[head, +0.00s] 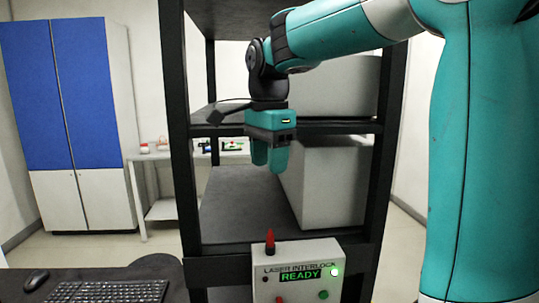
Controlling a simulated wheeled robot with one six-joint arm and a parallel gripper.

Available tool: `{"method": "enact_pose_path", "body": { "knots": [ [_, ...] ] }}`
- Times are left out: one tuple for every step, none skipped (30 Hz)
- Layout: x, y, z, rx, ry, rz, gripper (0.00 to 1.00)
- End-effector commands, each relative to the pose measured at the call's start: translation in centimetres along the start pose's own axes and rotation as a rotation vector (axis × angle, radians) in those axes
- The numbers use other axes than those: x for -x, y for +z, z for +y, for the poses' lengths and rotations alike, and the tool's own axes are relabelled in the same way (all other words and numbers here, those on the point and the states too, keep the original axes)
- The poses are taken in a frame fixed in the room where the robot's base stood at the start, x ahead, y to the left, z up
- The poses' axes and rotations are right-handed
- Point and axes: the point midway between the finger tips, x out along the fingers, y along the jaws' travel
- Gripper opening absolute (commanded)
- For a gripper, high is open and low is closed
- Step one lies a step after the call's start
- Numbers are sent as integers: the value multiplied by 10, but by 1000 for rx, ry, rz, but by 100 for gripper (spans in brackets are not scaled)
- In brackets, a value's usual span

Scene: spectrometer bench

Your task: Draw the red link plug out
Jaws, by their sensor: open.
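The laser interlock box (299,261) is pale, at the bottom centre of the head view, and its lower part is cut off by the picture edge. A red tapered piece with a dark base (270,240), which looks like the link plug, stands upright at the box's top left. The box's display (300,274) reads READY in green. My gripper (268,171) is teal, points down and is open. It appears above the red piece in the picture, apart from it, with nothing seen between its fingers.
A green light (335,272) is lit on the box, with a green button (323,294) below. A dark shelf rack (180,150) holds large grey cases (325,185). A keyboard (108,291) and mouse (35,280) lie at lower left. A blue-doored cabinet (65,90) stands behind.

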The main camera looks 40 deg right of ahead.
Motion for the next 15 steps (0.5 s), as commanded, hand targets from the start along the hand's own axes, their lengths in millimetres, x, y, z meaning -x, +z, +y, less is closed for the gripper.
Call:
{"method": "enact_pose_path", "body": {
  "knots": [
    [3,-3,-1,-31,1,1,48],
    [3,-4,-1,-43,2,2,48],
    [3,-4,-1,-50,3,2,48],
    [2,-5,-1,-51,3,2,48],
    [0,-5,-1,-50,4,2,48],
    [-3,-5,-1,-49,5,2,48],
    [-6,-5,-1,-48,5,2,48],
    [-9,-5,-1,-48,5,1,48],
    [-15,-5,-1,-47,6,1,48],
    [-20,-5,0,-47,7,1,48],
    [-25,-5,0,-46,7,1,48],
    [-33,-5,0,-46,8,1,48],
    [-39,-5,0,-46,9,1,48],
    [-45,-5,0,-45,8,1,48],
    [-54,-5,0,-45,8,1,48]
  ]
}}
